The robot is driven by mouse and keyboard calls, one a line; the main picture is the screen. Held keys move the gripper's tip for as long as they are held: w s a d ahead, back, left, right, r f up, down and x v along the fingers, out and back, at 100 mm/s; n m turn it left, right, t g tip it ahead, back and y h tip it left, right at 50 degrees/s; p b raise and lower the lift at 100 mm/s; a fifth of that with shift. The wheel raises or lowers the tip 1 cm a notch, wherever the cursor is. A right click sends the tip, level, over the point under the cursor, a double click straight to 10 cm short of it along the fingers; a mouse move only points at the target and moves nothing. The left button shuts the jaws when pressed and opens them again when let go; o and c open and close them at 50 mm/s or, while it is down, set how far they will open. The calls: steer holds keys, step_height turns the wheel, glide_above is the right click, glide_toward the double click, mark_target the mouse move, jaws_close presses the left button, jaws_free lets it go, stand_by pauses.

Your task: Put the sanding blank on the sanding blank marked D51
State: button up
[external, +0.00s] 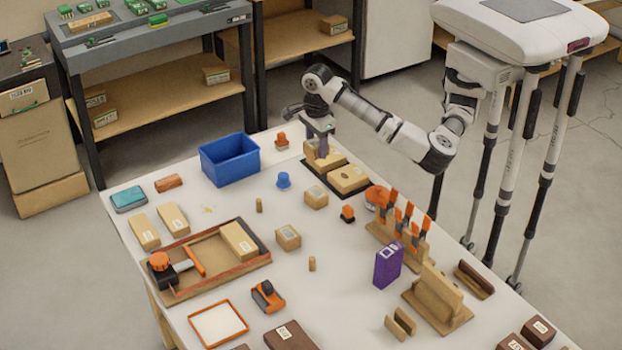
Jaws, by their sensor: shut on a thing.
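My gripper (321,150) points down at the back of the table and is shut on a light wooden sanding blank (311,151). The fingers hide part of it. It is over or against the left part of a dark mat (322,193). Light wooden blanks lie on this mat: one (348,179) is at the right, with a small mark on top, and one (328,163) is under the gripper. I cannot read any marking, so I cannot tell which is D51. Whether the held blank touches the one below is also unclear.
A wooden rack with orange-handled tools (397,220) and a purple box (388,265) stand to the front right. Loose blocks (316,199) lie in front.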

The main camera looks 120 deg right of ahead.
mark_target(317, 193)
step_height(317, 193, down, 14)
steer(key=shift+r+p, duration=0.2)
steer(key=shift+p, duration=0.1)
steer(key=shift+f, duration=0.1)
steer(key=o, duration=1)
step_height(317, 193, up, 12)
steer(key=shift+r+b, duration=0.1)
steer(key=shift+b, duration=0.35)
